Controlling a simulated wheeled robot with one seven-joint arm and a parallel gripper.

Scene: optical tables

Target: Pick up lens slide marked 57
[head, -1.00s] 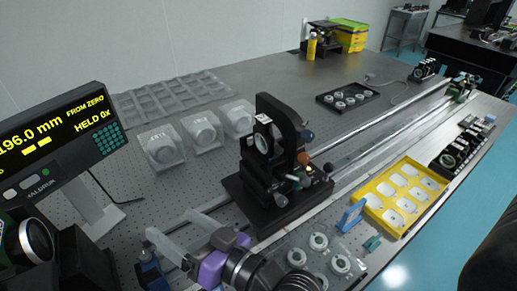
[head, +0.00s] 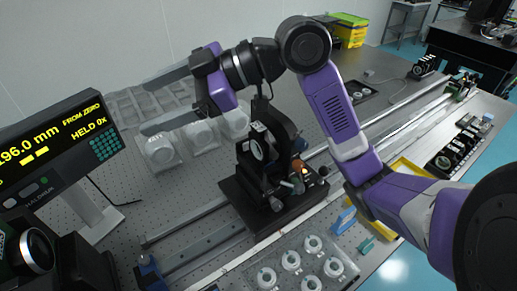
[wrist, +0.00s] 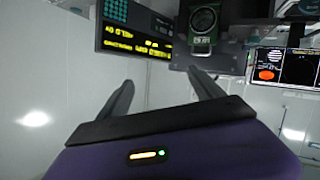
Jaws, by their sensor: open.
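No marking 57 is readable on any piece, so I cannot tell which is the named slide. A clear tray (head: 276,259) at the bottom middle holds several pale round lens pieces (head: 291,260). A yellow tray (head: 408,169) at the right, partly hidden by my arm, holds pale pieces in the earlier view. My gripper (head: 148,105) is raised at the upper left, pointing left, its fingers apart with nothing between them. It appears in front of the pale blocks with round tops (head: 161,150). The wrist view shows the open fingers (wrist: 161,80) with empty air between them.
A black optical mount (head: 268,180) stands mid-table beside a long rail (head: 398,110). A display (head: 55,145) reading 196.0 mm stands at the left; it also shows in the wrist view (wrist: 135,30). A grey compartment tray (head: 125,103) lies behind. A small blue holder (head: 344,221) stands near the yellow tray.

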